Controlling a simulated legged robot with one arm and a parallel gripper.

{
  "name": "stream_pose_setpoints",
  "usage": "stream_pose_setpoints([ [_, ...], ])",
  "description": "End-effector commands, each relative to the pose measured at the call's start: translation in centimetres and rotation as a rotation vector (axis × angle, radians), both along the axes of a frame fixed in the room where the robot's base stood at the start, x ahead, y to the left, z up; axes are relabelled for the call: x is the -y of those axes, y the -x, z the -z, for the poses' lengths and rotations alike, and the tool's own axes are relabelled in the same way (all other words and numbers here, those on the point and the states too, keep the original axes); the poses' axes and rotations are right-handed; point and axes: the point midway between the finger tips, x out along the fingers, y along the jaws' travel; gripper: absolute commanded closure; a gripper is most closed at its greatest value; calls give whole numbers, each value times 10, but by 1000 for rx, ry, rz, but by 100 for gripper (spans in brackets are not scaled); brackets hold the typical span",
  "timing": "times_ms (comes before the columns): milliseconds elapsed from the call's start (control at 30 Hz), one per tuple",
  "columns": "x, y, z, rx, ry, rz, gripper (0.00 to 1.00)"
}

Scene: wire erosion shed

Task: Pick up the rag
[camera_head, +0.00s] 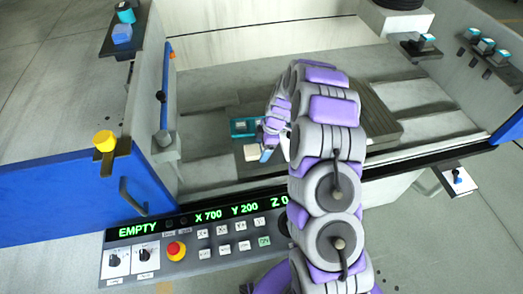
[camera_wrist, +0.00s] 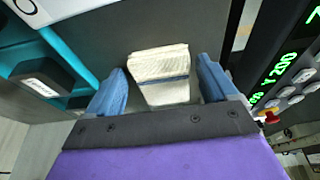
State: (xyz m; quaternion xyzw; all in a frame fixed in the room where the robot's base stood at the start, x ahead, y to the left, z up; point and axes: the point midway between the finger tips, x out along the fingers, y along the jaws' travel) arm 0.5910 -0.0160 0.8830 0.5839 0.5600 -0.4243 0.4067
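The rag (camera_wrist: 160,65) is a folded cream cloth with a blue stripe. In the wrist view it lies on a dark grey surface (camera_wrist: 170,25), between the two blue fingers of my gripper (camera_wrist: 161,66). A gap shows on each side of the rag, so the fingers are apart and do not touch it. In the head view part of the rag (camera_head: 252,153) shows just left of my gripper (camera_head: 270,150). The lower end of the rag in the wrist view is hidden by my gripper's body.
A teal holder (camera_head: 243,126) sits close behind the rag; it fills the left of the wrist view (camera_wrist: 85,48). A control panel (camera_head: 210,235) with a lit display reading EMPTY stands in front. A blue door (camera_head: 60,195) is at left.

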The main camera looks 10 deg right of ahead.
Motion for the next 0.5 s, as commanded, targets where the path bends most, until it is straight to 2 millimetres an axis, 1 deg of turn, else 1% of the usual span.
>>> stream_pose_setpoints([
  [33,-5,1,0,-3,3,-5,20],
  [167,-7,1,0,-3,5,-6,32],
  [500,9,0,1,-1,-11,-2,65],
])
